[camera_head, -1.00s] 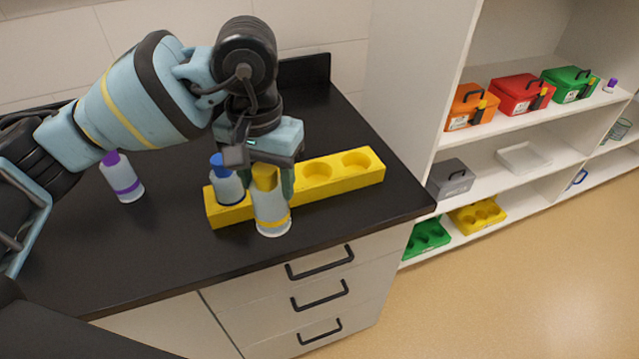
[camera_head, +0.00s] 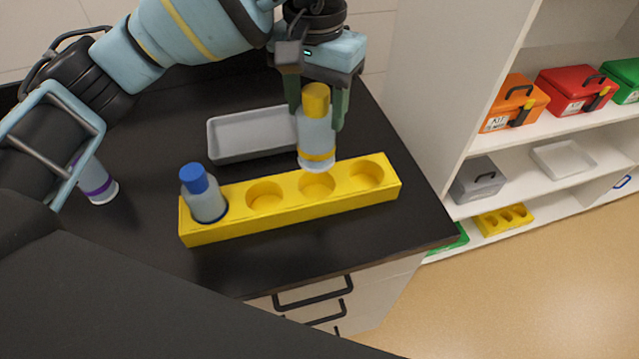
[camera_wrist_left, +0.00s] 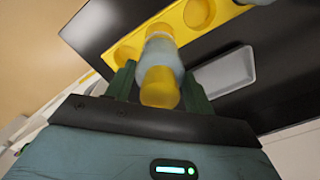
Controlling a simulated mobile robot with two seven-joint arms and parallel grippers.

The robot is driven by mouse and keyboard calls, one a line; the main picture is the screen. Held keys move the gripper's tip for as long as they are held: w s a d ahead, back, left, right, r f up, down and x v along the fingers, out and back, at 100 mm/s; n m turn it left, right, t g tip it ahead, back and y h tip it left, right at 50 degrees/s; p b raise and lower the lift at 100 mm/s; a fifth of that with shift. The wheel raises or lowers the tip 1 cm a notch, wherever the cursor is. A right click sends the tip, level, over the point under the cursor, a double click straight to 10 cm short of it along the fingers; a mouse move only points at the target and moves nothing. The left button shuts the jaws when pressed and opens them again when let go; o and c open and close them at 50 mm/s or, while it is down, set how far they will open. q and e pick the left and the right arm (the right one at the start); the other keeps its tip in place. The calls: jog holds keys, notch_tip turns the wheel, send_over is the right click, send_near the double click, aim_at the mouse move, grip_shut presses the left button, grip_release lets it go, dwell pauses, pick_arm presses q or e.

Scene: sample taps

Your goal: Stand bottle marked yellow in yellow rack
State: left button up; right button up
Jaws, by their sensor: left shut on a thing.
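The bottle marked yellow (camera_head: 316,130) has a yellow cap and a yellow band. My left gripper (camera_head: 318,105) is shut on it near the cap and holds it upright. Its base is over or just behind the third hole from the left of the yellow rack (camera_head: 235,226); I cannot tell whether it touches. In the left wrist view the bottle (camera_wrist_left: 161,65) is between the fingers (camera_wrist_left: 160,85), with the rack (camera_wrist_left: 195,35) beyond. A blue-capped bottle (camera_head: 205,198) stands in the leftmost hole. The other holes look empty. My right gripper is not in view.
A grey tray (camera_head: 235,138) lies behind the rack. A purple-banded bottle (camera_head: 98,182) stands at the left, partly hidden by my arm. The counter's right edge is near the rack. Shelves at the right hold an orange box (camera_head: 515,103) and a red box (camera_head: 575,90).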

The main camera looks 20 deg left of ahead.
aim_at(316, 156)
pick_arm(q)
jog(key=f, duration=0.2)
jog(key=shift+s+f, duration=0.25)
jog(key=shift+f, duration=0.05)
jog(key=f, duration=0.2)
jog(key=shift+w+f, duration=0.2)
jog(key=shift+f, duration=0.7)
notch_tip(316, 156, down, 4)
jog(key=shift+r, duration=0.25)
jog(key=shift+f, duration=0.2)
jog(key=o, duration=1.4)
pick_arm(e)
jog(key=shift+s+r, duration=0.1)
pick_arm(q)
jog(key=shift+o, duration=0.2)
jog(key=shift+r, duration=0.1)
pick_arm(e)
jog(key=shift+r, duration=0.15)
